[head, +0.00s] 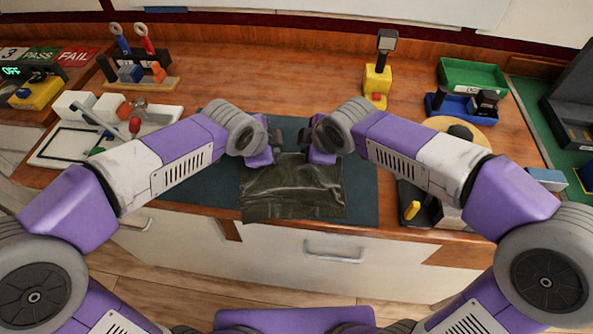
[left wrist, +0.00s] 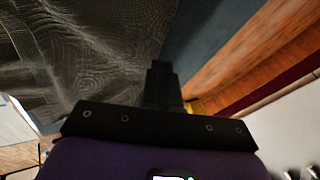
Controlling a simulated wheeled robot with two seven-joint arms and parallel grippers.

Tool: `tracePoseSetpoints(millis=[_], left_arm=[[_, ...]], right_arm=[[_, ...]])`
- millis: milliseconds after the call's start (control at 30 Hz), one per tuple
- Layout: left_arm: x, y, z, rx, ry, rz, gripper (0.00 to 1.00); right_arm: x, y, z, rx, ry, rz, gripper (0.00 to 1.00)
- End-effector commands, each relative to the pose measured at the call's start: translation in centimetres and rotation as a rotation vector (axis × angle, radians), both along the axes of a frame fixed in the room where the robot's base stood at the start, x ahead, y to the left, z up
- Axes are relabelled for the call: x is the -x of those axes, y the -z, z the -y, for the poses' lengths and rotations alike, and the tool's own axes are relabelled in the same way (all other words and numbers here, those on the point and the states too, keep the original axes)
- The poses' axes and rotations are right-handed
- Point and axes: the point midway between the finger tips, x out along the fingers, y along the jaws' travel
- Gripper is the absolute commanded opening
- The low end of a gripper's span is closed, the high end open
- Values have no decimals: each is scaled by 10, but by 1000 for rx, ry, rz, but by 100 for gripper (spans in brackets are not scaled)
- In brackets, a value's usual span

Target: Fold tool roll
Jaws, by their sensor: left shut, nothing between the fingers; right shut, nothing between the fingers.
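The tool roll (head: 292,190) is a dark olive-grey, wrinkled cloth lying on the blue-green mat (head: 195,178), its near edge close to the table's front edge. In the left wrist view the cloth (left wrist: 85,50) fills the upper left as a woven, rippled surface. My left gripper (head: 277,148) is at the cloth's far left part, shut with nothing in it; its dark fingers (left wrist: 160,85) also show beside the cloth in the left wrist view. My right gripper (head: 307,145) is at the far right part, shut and empty. The grippers partly hide the cloth's far edge.
A white tray with parts (head: 60,148) and a tool stand (head: 140,75) are at left. A yellow block with a post (head: 377,80), green bin (head: 470,75) and blue bin (head: 455,108) are at right. The wooden middle back is clear. A drawer handle (head: 333,253) shows below.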

Motion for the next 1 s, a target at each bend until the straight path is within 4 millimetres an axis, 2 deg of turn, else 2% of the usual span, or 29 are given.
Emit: tracePoseSetpoints(millis=[567, 1000], left_arm=[[0, 8, 0, -1, 0, -1, 0], [0, 8, 0, 0, 0, 0, 0]], right_arm=[[0, -5, 0, 0, 0, 0, 0], [0, -1, 0, 1, 0, -1, 0]])
